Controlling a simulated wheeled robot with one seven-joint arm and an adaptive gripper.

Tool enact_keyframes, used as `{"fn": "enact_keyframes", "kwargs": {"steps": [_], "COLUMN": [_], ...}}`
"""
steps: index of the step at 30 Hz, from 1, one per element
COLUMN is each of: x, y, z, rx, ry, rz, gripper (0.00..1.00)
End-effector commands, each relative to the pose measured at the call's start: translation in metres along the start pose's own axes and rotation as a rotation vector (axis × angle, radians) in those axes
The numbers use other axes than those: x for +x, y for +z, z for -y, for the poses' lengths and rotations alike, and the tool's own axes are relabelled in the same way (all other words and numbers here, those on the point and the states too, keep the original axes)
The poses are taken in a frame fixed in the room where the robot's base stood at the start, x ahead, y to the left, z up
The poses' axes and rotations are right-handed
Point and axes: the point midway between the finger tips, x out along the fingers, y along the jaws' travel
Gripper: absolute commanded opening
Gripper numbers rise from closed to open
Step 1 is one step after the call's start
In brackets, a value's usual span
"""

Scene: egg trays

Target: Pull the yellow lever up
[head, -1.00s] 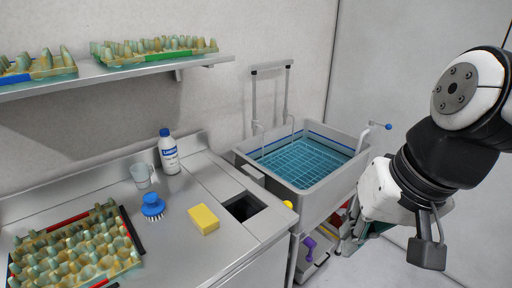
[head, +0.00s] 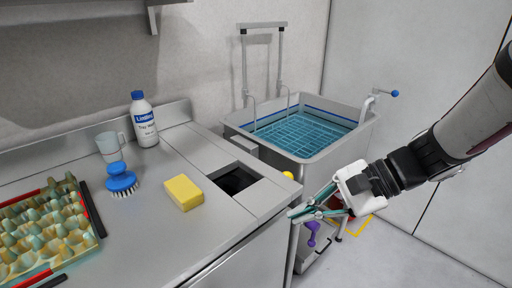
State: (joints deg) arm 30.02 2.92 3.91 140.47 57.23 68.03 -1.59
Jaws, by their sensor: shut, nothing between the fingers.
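The yellow lever shows only as a small rounded yellow knob (head: 288,175) at the near left corner of the sink unit, just past the counter's right edge. The rest of the lever is hidden. My gripper (head: 293,213) reaches in from the right, with its teal fingers pointing left. It is shut and empty. In the picture its fingertips lie a little below the yellow knob, by the counter's right end, and do not appear to touch it.
The grey sink (head: 318,157) holds a blue wire rack, with a blue-tipped tap (head: 394,93) at its right. A purple handle (head: 312,228) hangs below. On the counter are a yellow sponge (head: 184,192), blue brush (head: 120,178), bottle (head: 144,120), cup (head: 108,146) and egg tray (head: 88,208).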

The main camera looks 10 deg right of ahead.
Motion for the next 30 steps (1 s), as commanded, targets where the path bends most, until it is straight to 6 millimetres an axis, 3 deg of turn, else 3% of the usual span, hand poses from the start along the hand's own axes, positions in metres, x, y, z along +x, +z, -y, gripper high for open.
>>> {"fn": "enact_keyframes", "kwargs": {"steps": [1,9,21,25,30], "x": [0.011,0.033,0.041,0.038,0.037], "y": [-0.021,-0.105,-0.241,-0.268,-0.282], "z": [0.001,0.013,0.003,-0.003,-0.006], "rx": [0.054,0.313,0.647,0.707,0.741], "ry": [-0.042,-0.292,-0.674,-0.752,-0.797], "rz": [0.019,0.108,0.181,0.189,0.192], "gripper": [0.00,0.00,0.00,0.00,0.00]}}
